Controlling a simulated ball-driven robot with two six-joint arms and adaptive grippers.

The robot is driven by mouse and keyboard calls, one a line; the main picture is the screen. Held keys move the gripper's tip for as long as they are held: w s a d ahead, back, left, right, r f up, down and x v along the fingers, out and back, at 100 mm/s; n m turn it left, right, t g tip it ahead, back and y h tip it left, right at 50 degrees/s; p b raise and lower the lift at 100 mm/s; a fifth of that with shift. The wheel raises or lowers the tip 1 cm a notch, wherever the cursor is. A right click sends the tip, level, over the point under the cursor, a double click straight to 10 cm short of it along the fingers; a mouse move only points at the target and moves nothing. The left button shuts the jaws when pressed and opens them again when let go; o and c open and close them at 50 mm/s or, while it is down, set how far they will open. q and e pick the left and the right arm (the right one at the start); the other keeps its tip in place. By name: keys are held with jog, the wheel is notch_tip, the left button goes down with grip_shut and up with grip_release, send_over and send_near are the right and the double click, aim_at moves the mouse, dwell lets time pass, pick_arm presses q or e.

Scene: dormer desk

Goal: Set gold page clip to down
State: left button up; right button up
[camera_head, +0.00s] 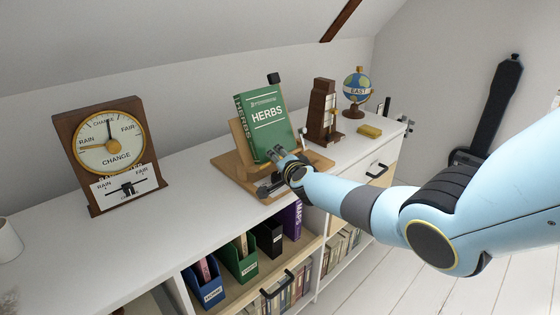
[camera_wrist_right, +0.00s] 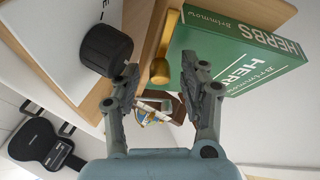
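A green book titled HERBS (camera_head: 266,124) leans on a wooden book stand (camera_head: 222,161) on the white desk top. In the right wrist view, a gold page clip (camera_wrist_right: 164,48) with a rounded end stands beside the book (camera_wrist_right: 245,50), against the wood. My right gripper (camera_head: 274,160) is at the book's lower front edge and hides part of the stand. In the right wrist view its two fingers (camera_wrist_right: 160,80) are spread, with the gold clip's end ahead between them, apparently untouched. The clip is hard to make out in the head view. My left gripper is out of view.
A black knob (camera_wrist_right: 106,48) sits close to one finger. The desk between dial and book stand is clear.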

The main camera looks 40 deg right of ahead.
jog(key=v, duration=0.7)
jog(key=shift+s, duration=0.25)
dwell(0.3)
jog(key=shift+a, duration=0.1)
